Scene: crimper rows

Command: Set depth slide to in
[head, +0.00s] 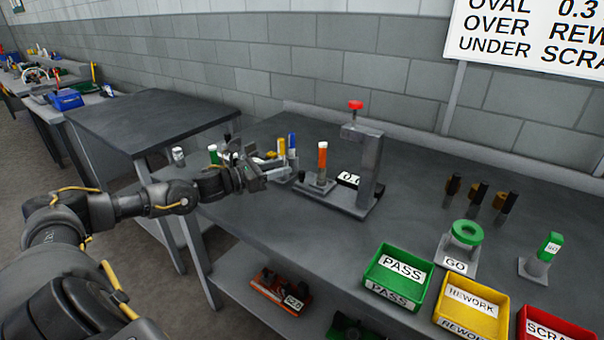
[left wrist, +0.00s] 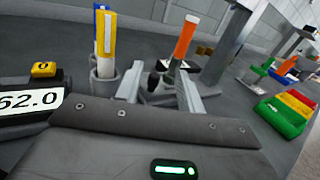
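My left gripper (head: 280,173) reaches over the bench's left part, just left of the gauge stand (head: 366,168) with its red knob. In the left wrist view the gripper (left wrist: 160,82) shows two fingers apart, with nothing gripped. A small dark knob (left wrist: 154,82) appears between and beyond the fingers; it also shows left of the stand's base (head: 301,176). I cannot tell for sure whether it is the depth slide or how far in it sits. An orange stick with a white top (head: 322,158) stands upright in a holder on the base. My right gripper is out of view.
Blue and yellow markers (left wrist: 104,42) stand in a cup close beside the gripper. A display reading 62.0 (left wrist: 28,102) is at left. Green (head: 397,276), yellow (head: 470,306) and red (head: 556,326) trays line the front right. The bench between stand and trays is clear.

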